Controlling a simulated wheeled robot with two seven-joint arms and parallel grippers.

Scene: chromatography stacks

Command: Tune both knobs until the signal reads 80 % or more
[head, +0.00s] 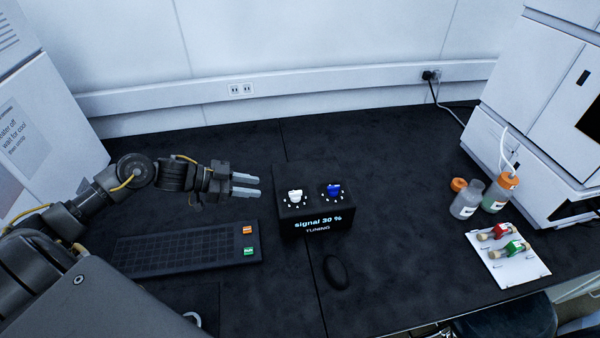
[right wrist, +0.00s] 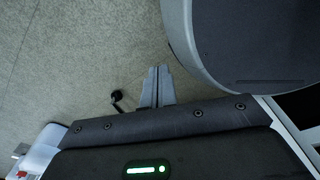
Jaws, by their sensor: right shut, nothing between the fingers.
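A black tuning box (head: 315,206) stands in the middle of the dark bench. Its display reads "signal 30 %" above the word "TUNING". A white knob (head: 295,195) is on its left and a blue knob (head: 334,190) on its right, each ringed by small white dots. My left gripper (head: 246,185) is just left of the box, its fingers pointing right toward the white knob, apart from it. The two fingers show a gap and hold nothing. My right gripper (right wrist: 156,86) shows only in the right wrist view, shut and empty above the floor, away from the bench.
A keyboard (head: 185,249) with orange and green keys lies left of the box, a black mouse (head: 335,271) in front. Bottles (head: 467,199) and a white tray (head: 507,262) with red and green fittings are at right, beside white instruments (head: 545,110). The bench behind the box is clear.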

